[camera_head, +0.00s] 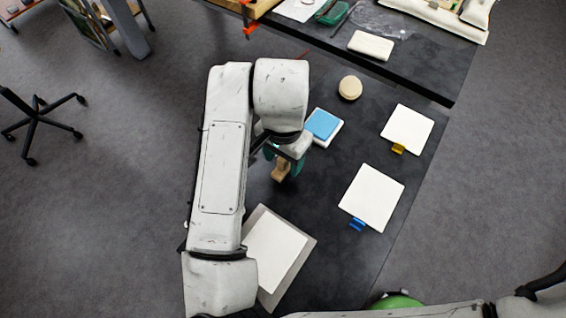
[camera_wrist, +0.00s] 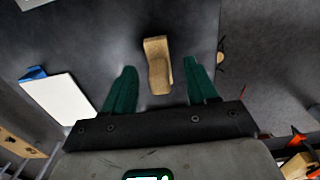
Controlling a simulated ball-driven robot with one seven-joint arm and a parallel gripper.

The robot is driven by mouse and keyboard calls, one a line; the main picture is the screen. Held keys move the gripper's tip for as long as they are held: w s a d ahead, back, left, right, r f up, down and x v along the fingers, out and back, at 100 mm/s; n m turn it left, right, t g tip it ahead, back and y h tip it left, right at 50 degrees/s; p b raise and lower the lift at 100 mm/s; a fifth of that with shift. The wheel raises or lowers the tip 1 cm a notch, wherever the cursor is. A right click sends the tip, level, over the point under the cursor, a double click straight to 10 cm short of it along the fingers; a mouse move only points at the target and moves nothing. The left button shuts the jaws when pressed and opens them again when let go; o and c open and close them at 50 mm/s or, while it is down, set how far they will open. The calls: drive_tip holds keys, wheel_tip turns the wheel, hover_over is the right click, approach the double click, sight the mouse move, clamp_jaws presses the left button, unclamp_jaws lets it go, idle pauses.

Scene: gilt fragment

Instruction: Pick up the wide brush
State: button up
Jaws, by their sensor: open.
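A tan, wooden-looking piece (camera_head: 281,169), which seems to be the wide brush, is on the dark tabletop just below my gripper (camera_head: 284,161). In the wrist view the tan piece (camera_wrist: 158,66) has a bent, block-like shape and lies in the gap between the two green fingers of my gripper (camera_wrist: 162,68). The fingers are spread apart, with dark space on both sides of the piece. I cannot tell how far above the piece the fingertips are. In the head view my arm partly covers the gripper, and bristles cannot be made out.
A blue pad on a white block (camera_head: 322,124) lies close to the right. White panels with a yellow tab (camera_head: 407,128) and a blue tab (camera_head: 371,197) lie farther right. A round tan disc (camera_head: 350,88) is behind. A grey-bordered sheet (camera_head: 275,255) lies in front.

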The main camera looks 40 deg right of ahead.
drive_tip(key=shift+f, duration=1.1)
clamp_jaws()
drive_tip(key=shift+r, duration=0.15)
drive_tip(key=shift+r, duration=0.55)
drive_tip(key=s+d+r+p, duration=0.1)
drive_tip(key=s+d+r, duration=0.6)
drive_tip(key=s+r, duration=0.4)
drive_tip(key=shift+s+d+r, duration=0.35)
drive_tip(key=shift+s, duration=0.05)
